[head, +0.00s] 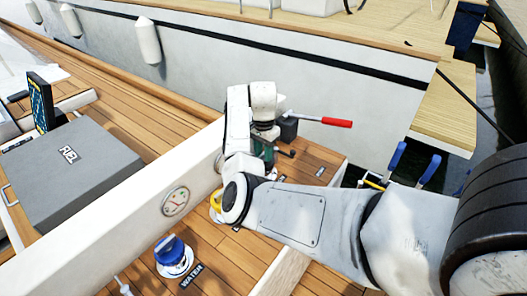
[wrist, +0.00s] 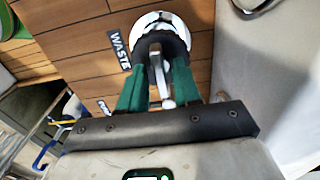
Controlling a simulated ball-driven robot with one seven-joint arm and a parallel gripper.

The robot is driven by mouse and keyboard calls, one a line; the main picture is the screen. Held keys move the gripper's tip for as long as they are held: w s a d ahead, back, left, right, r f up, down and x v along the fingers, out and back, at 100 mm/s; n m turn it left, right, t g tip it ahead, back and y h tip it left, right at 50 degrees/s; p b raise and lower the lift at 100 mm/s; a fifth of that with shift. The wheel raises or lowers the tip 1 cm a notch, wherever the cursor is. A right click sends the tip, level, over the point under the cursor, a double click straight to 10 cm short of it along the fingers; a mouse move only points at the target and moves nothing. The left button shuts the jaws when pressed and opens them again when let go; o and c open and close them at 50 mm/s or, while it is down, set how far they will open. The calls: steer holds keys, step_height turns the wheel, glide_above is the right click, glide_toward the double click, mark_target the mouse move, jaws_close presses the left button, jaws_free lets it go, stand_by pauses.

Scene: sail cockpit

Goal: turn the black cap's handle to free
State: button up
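The black cap (wrist: 158,46) sits in a shiny round deck fitting beside a WASTE label (wrist: 119,50) in the wrist view. Its silver handle (wrist: 160,76) points down the picture towards my gripper. My gripper (wrist: 161,75) has its green fingers on either side of the handle, with gaps showing beside it, so it looks open. Whether a fingertip touches the cap is hard to tell. In the head view my gripper (head: 264,152) is low over the deck, partly behind my wrist, and the black cap is mostly hidden there.
A lever with a red grip (head: 337,122) stands just behind my gripper. A yellow cap (head: 215,201) is partly hidden by my arm. A blue cap (head: 170,250) beside a WATER label (head: 191,276) is nearer. A white beam (head: 110,215) with a gauge crosses the left.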

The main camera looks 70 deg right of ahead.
jaws_close()
steer(key=shift+r+n+p, duration=0.15)
steer(key=shift+n+p, duration=0.15)
steer(key=shift+p, duration=0.1)
steer(key=shift+r+n+p, duration=0.15)
steer(key=shift+n+p, duration=0.75)
steer(key=shift+p, duration=0.2)
steer(key=n+p, duration=0.3)
steer(key=shift+n, duration=0.3)
steer(key=n+p, duration=0.4)
steer(key=n, duration=0.2)
steer(key=n+p, duration=0.1)
steer(key=n, duration=0.5)
steer(key=shift+f+p, duration=0.2)
steer(key=shift+p, duration=0.15)
